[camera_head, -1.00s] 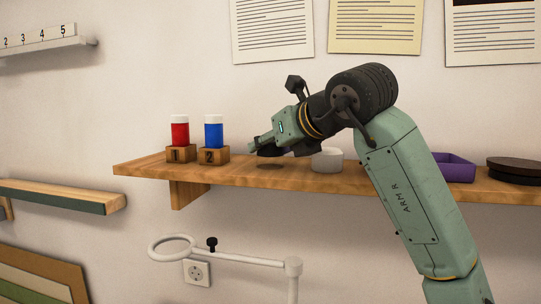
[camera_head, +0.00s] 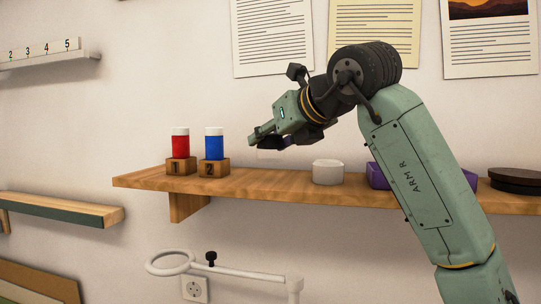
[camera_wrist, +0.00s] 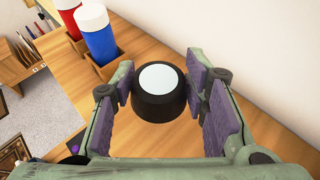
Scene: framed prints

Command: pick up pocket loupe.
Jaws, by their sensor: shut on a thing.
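The pocket loupe (camera_wrist: 158,92) is a short black cylinder with a pale round lens on top. In the wrist view it sits between the two purple-padded fingers of my gripper (camera_wrist: 158,84), which is shut on it. In the head view my gripper (camera_head: 264,139) is above the wooden shelf (camera_head: 255,182), with space between its fingers and the shelf top.
A red bottle (camera_head: 180,143) and a blue bottle (camera_head: 214,143) stand in numbered wooden blocks just left of my gripper. A white round dish (camera_head: 327,172), a purple tray (camera_head: 378,176) and a dark round stack (camera_head: 516,181) are to the right. The wall is behind.

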